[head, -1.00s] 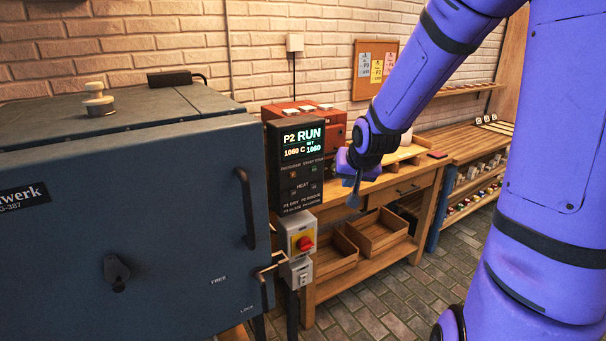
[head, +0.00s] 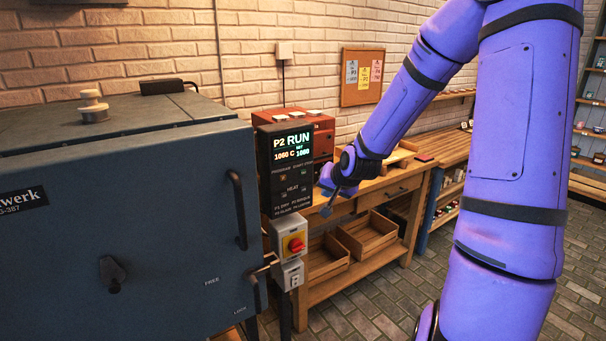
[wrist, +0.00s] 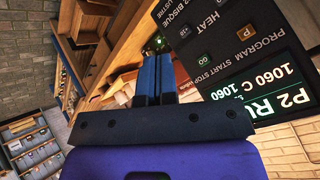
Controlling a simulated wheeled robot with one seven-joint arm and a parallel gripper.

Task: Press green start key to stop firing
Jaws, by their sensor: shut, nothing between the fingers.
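The dark controller (head: 286,168) on the kiln's right side has a lit display (head: 293,148) reading P2 RUN, 1060 C, set 1060. Below the START STOP label sits the small green start key (head: 304,173). In the wrist view this key (wrist: 203,59), marked GO, shows upside down on the panel, right of my fingers. My gripper (head: 327,211) is shut and empty, to the right of the controller and lower than the key. In the wrist view my blue fingers (wrist: 155,70) are together, apart from the key.
The kiln (head: 120,210) fills the left, with a door handle (head: 238,210). A red-and-yellow switch (head: 295,245) is mounted below the controller. A wooden bench (head: 385,190) with open crates (head: 370,235) stands behind my gripper. Brick floor is open at the lower right.

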